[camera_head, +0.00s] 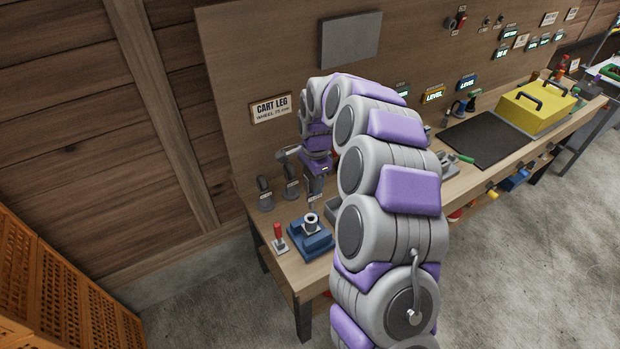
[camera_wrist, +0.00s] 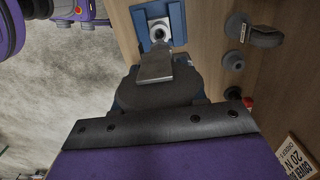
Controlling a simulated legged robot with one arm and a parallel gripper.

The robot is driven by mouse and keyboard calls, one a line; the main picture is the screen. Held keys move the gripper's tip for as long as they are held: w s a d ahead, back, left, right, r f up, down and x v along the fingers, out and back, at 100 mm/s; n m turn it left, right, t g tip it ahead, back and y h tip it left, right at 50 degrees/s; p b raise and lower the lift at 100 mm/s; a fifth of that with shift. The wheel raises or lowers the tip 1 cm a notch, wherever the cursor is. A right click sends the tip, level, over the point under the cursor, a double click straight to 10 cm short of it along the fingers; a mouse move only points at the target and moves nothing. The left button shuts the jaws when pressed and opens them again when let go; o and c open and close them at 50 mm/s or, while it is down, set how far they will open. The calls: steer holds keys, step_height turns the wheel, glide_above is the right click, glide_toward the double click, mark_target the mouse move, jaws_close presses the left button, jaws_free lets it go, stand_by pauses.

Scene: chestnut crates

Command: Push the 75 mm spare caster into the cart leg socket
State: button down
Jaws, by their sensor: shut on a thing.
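My gripper (camera_head: 315,182) is low over the left end of the bench, below the CART LEG sign. In the wrist view my gripper (camera_wrist: 155,68) is shut on a dark, round caster wheel (camera_wrist: 140,98); the jaw hides part of it, and I cannot read its size. The cart leg socket (camera_head: 311,219) is a pale ring on a blue block (camera_head: 308,240), in front of my gripper. The socket also shows in the wrist view (camera_wrist: 159,32), beyond the jaw tip and apart from the held wheel.
Grey casters stand at the back left, one at the far left (camera_head: 265,193) and one beside it (camera_head: 291,183). A red-handled piece (camera_head: 279,238) stands left of the blue block. The CART LEG sign (camera_head: 271,108) is on the back board. A yellow case (camera_head: 535,105) is far right.

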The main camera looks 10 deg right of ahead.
mark_target(312, 202)
steer(key=shift+d+f, duration=0.2)
steer(key=shift+f, duration=1.05)
steer(key=shift+a+f+b, duration=0.3)
steer(key=shift+a+f, duration=0.15)
steer(key=shift+f, duration=0.1)
steer(key=shift+d, duration=0.3)
steer(key=shift+s+a, duration=0.1)
steer(key=shift+a, duration=0.25)
steer(key=shift+d, duration=0.35)
steer(key=shift+a, duration=0.1)
steer(key=shift+f+b, duration=0.45)
steer(key=shift+f, duration=2.3)
steer(key=c, duration=0.6)
jaws_free()
steer(key=shift+o, duration=0.2)
